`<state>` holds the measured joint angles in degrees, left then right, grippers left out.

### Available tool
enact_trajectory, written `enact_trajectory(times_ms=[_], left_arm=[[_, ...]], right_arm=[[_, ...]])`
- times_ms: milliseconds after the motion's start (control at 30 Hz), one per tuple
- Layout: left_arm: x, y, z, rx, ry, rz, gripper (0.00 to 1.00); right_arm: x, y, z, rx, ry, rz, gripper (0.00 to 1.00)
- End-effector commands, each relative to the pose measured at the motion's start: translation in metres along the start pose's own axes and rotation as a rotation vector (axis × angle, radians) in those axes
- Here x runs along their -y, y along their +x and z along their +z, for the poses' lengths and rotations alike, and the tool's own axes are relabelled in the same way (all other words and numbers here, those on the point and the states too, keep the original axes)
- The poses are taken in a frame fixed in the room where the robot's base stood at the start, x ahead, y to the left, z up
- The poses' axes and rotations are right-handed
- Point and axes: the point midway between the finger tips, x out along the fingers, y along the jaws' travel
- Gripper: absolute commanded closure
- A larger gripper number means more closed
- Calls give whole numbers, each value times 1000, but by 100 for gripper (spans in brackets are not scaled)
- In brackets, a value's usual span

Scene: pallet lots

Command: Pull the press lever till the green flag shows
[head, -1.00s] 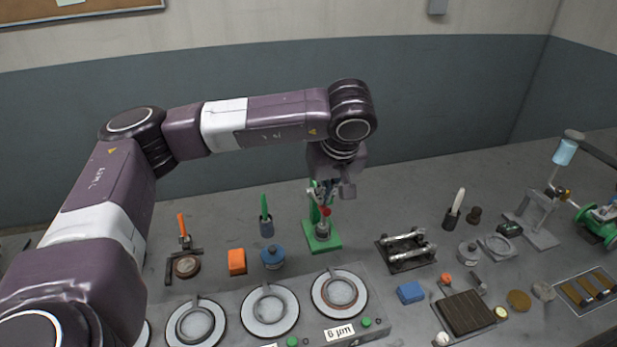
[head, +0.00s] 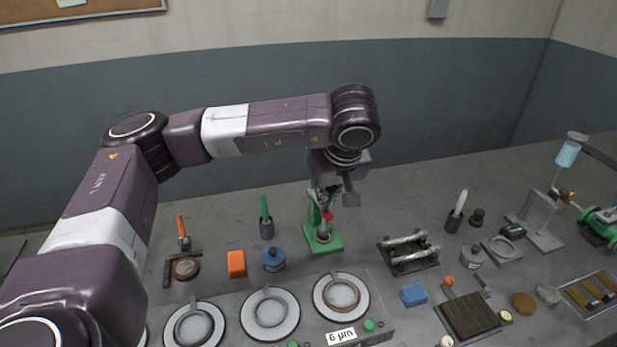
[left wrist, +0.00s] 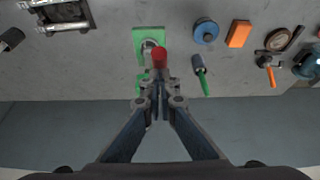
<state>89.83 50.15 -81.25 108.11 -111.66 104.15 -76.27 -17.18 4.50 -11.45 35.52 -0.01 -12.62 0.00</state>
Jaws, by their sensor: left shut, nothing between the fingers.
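The green press (head: 336,245) stands on the bench, its base below my left gripper (head: 329,206). Its lever ends in a red knob (head: 328,216), close under the fingertips. In the left wrist view the press base (left wrist: 138,42) lies beyond the shut fingertips (left wrist: 160,88). There the red knob (left wrist: 159,57) shows just past the tips; whether they touch it I cannot tell. My left gripper is shut and empty, pointing down. It hides part of the press, and I cannot make out a separate green flag. My right gripper is not in view.
A blue pot (head: 273,259), an orange block (head: 236,263) and a holder with a green handle (head: 266,226) stand left of the press. A dark rack with metal bars (head: 408,252) is to its right. A panel of round dishes (head: 269,313) lies in front.

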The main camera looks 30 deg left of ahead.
Motion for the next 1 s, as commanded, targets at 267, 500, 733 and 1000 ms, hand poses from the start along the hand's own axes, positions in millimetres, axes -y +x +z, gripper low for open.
enact_trajectory(times_ms=[267,500,733,1000], left_arm=[[1,-4,39,38,35,-11,100],[2,-15,53,36,31,-11,100],[2,-26,64,32,24,-10,100],[3,-30,65,29,19,-12,100]], right_arm=[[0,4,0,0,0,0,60],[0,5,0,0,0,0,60],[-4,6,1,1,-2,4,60],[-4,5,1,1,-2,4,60]])
